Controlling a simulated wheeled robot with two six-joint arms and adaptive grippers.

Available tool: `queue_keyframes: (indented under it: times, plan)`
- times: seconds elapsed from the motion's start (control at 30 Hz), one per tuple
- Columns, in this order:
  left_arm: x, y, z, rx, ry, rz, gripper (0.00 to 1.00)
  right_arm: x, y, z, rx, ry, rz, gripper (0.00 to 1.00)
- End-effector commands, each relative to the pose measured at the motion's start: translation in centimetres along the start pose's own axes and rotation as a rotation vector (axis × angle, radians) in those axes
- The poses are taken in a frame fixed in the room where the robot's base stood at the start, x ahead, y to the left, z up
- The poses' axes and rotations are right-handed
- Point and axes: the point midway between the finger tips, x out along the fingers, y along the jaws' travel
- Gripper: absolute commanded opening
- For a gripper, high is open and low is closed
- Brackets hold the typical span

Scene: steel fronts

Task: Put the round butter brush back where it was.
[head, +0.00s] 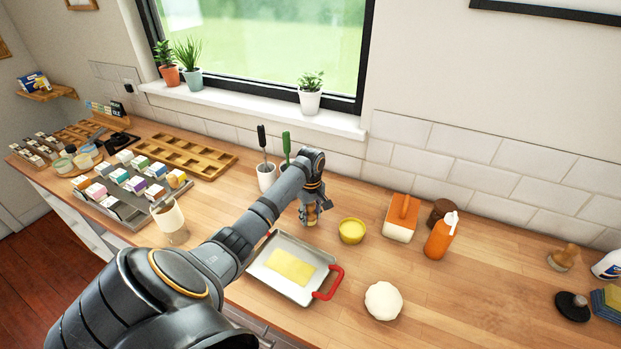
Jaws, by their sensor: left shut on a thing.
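My left gripper (311,217) points down above the worktop, just left of a yellow bowl (352,231). It is shut on a small brownish thing, which appears to be the round butter brush (312,211); the fingers hide most of it. I cannot tell whether its lower end touches the worktop. A metal tray (260,272) with a red handle lies in front of the gripper and holds a flat yellow sheet (291,267). Behind my arm, a white cup (266,179) holds a dark-handled tool, and a green-handled tool (286,145) stands beside it. My right gripper is out of view.
A white dough ball (383,301), an orange-and-white container (401,220) and an orange bottle (440,238) stand right of the gripper. A rack of coloured cartons (130,208) and a wooden compartment tray (184,153) stand left.

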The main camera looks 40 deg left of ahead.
Motion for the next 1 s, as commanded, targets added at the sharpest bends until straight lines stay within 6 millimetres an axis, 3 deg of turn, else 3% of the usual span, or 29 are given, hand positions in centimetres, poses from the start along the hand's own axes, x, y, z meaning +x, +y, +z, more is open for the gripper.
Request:
queue_keyframes:
  times: [0.43, 0.47, 0.6, 1.0]
  plan:
    - [1.09, 0.01, -0.01, 0.0, 0.0, 0.002, 0.07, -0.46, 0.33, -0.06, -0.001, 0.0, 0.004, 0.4]
    - [1.15, 0.01, -0.02, 0.0, 0.001, 0.002, 0.4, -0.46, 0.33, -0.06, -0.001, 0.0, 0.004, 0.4]
    - [1.14, 0.01, -0.03, 0.0, 0.001, 0.002, 0.59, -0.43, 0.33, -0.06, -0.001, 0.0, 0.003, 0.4]
    - [0.4, 0.07, -0.09, 0.0, 0.003, 0.004, 0.61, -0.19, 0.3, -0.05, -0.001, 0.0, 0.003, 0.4]
